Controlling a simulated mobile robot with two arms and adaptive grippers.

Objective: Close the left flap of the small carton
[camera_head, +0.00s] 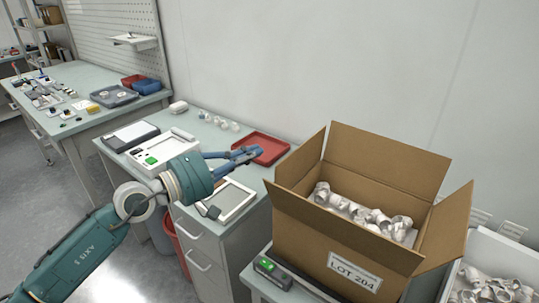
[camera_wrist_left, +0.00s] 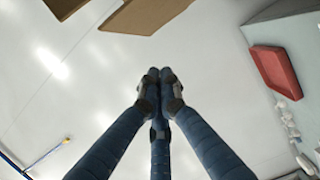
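The open brown cardboard carton (camera_head: 300,225) stands at the right of the head view, labelled LOT 204, with several pale pipe-like parts inside. Its left flap (camera_head: 304,160) stands up, tilted outward. The back flap (camera_head: 385,160) and right flap (camera_head: 448,230) also stand up. My left gripper (camera_head: 258,151) is to the left of the carton, apart from it, fingers pointing right toward the left flap. In the left wrist view its blue fingers (camera_wrist_left: 160,76) meet at the tips with nothing between them. Brown cardboard pieces (camera_wrist_left: 145,12) show at the top edge there. My right gripper is not in view.
A red tray (camera_head: 262,147) lies on the bench behind my left gripper; it also shows in the left wrist view (camera_wrist_left: 275,72). A white-framed panel (camera_head: 232,203) and a white device (camera_head: 163,150) lie on the bench. A small box with a green light (camera_head: 268,265) sits by the carton's front left.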

